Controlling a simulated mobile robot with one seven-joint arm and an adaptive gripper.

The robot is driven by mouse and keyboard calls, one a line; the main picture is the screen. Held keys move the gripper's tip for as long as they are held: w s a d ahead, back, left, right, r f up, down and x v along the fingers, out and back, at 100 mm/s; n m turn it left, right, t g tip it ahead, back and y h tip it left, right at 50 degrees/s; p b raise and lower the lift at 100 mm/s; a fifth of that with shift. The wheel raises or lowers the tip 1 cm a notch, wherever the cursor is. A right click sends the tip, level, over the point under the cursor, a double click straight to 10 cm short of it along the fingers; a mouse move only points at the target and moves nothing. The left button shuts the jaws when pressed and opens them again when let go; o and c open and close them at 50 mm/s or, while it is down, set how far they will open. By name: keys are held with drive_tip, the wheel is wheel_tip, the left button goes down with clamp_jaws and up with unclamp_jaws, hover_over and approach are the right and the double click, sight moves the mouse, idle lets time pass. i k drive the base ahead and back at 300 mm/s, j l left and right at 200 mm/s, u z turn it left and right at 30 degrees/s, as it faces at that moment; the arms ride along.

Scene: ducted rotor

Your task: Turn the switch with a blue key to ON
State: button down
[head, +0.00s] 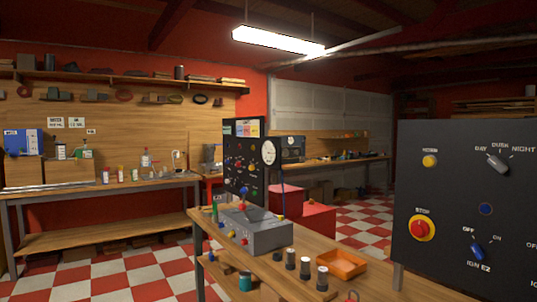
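The switch with a blue key (477,250) is low on a dark control panel (450,190) at the right of the head view. It is labelled "IGN" with a second mark that is hard to read. "OFF" is printed above it to the left and "ON" to the upper right. The key looks tilted up and left, toward OFF, though it is small in the picture. My gripper is not in view.
The panel also has a yellow button (430,161), a grey selector (497,162), a red stop button (422,227) and a blue round part (486,209). Left of it, a wooden bench (315,250) holds a grey switch box (257,234) and an orange tray (342,264). Checkered floor lies left.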

sight(479, 250)
drive_tip(key=z, duration=1.3)
